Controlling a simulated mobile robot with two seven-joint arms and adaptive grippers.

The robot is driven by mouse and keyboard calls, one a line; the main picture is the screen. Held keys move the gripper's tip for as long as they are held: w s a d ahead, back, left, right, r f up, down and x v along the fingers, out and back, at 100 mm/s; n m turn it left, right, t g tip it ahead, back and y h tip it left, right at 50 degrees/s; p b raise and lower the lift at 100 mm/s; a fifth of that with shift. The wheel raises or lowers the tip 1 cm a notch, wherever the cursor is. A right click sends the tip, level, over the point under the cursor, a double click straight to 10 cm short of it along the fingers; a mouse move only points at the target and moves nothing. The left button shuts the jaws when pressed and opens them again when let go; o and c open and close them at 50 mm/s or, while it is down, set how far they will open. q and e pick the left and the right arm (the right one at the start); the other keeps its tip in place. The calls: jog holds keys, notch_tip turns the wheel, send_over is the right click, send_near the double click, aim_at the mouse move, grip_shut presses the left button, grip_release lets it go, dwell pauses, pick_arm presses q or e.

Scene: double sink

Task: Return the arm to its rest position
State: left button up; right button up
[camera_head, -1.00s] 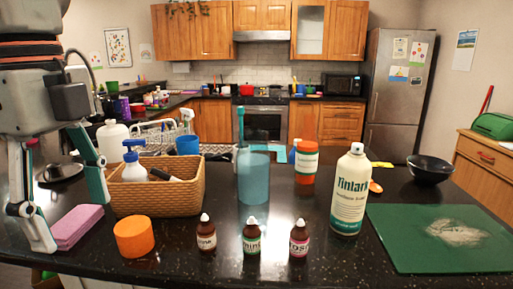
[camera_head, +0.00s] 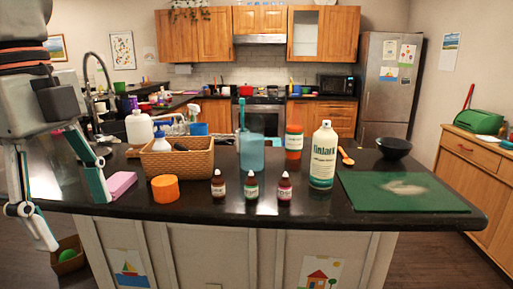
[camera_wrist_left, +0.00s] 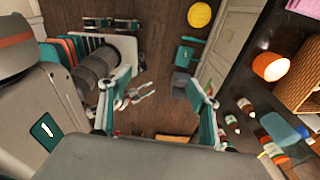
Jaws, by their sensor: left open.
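My left gripper (camera_head: 78,222) hangs at the left of the head view with its two white-and-teal fingers spread and pointing down. Nothing is between them. It overlaps the left end of the dark counter (camera_head: 330,215) in the picture, near the pink sponge (camera_head: 121,185). In the left wrist view, the fingers of my left gripper (camera_wrist_left: 156,115) are wide apart with brown floor between them.
A box with a green ball (camera_head: 67,255) is on the floor below my left gripper.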

pick_arm(q)
jog(key=w+a+f+t+h, duration=0.5)
jog(key=w+a+f+h, duration=0.4)
jog(key=w+f+h, duration=0.25)
jog(key=w+a+f+n+t+y, duration=0.1)
jog(key=a+f+n+t, duration=0.25)
jog(key=f, duration=0.55)
jog(key=w+a+f+n+t+y, duration=0.25)
jog(key=f+n+t, duration=0.2)
jog(key=f, duration=0.55)
jog(key=s+d+f+n+y, duration=0.2)
jog(key=s+f, duration=0.1)
jog(key=f, duration=0.4)
jog(key=s+d+f+n+t+y, duration=0.1)
jog(key=s+f+n+y, duration=0.15)
jog(key=f, duration=0.45)
jog(key=s+d+f+n+y, duration=0.1)
jog(key=s+d+f, duration=0.1)
jog(key=s+f, duration=0.35)
jog(key=s+d+f+n+g+y, duration=0.1)
jog(key=s+d+f+g, duration=0.2)
jog(key=s+d+f, duration=0.4)
jog(key=d+f, duration=0.4)
jog(key=d, duration=0.2)
jog(key=shift+d+f+g, duration=0.2)
jog(key=shift+d+g, duration=0.1)
jog(key=shift+d, duration=0.05)
